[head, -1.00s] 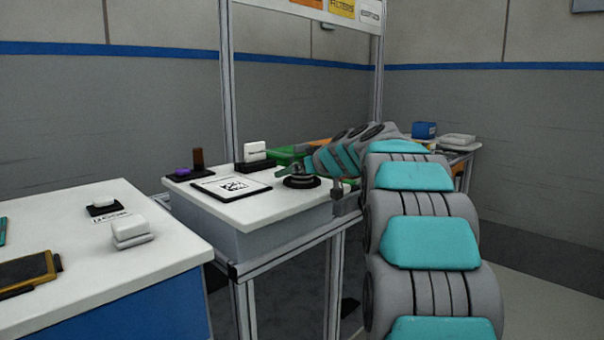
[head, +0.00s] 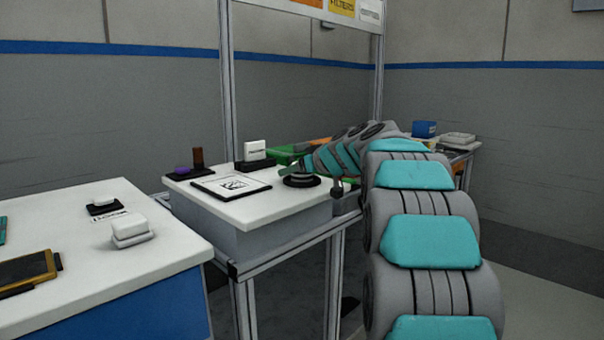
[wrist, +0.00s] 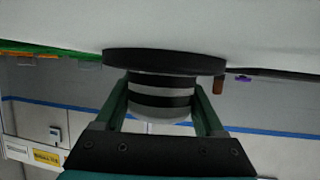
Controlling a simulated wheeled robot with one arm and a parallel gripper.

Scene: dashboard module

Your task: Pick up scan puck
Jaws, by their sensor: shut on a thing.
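The scan puck appears to be the round thing with black and pale bands (wrist: 163,98) in the wrist view, above a wide black disc base (wrist: 165,62). My gripper (wrist: 163,108) has one finger on each side of the banded body and is shut on it. In the head view the dark disc (head: 301,181) is at the right end of the white bench top (head: 262,208), with my gripper (head: 298,171) over it. The disc looks to be at the bench surface; I cannot tell whether it touches. My gripper partly hides the puck in the head view.
A white pad with a printed black mark (head: 231,186) lies left of the disc. Behind are a white block on a dark stand (head: 255,152) and a dark tray with a brown cylinder (head: 197,158). Green bins (head: 287,154) are behind the gripper. A nearer white table (head: 165,250) is at left.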

